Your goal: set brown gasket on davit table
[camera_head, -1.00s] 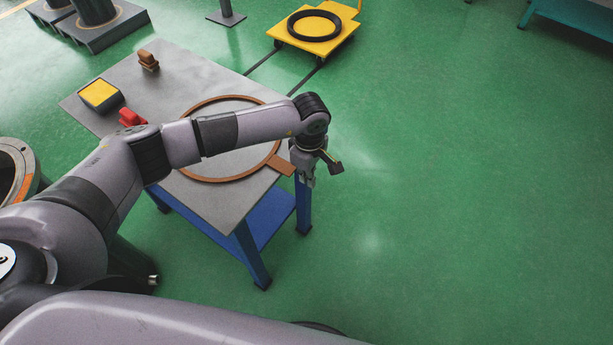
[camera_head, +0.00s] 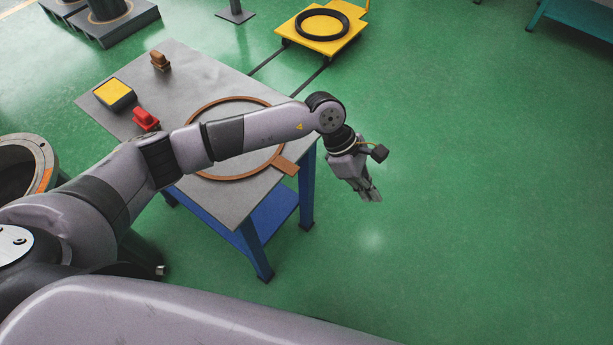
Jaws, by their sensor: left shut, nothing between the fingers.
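The brown gasket (camera_head: 286,166), a large thin ring with a tab, lies flat on a grey-topped table (camera_head: 203,78) with blue legs. My left forearm crosses over it and hides part of the ring. The frames do not show whether this table is the davit table. My left gripper (camera_head: 372,196) is shut and empty, past the right edge of the table and pointing down over the green floor. It is apart from the gasket, to the right of its tab. My right gripper is not in view.
A brown block (camera_head: 160,62), a yellow-topped box (camera_head: 115,94) and a red object (camera_head: 146,119) stand on the table's left part. A yellow platform (camera_head: 344,39) with a black ring (camera_head: 322,24) is behind. A flanged cylinder (camera_head: 22,168) stands at left.

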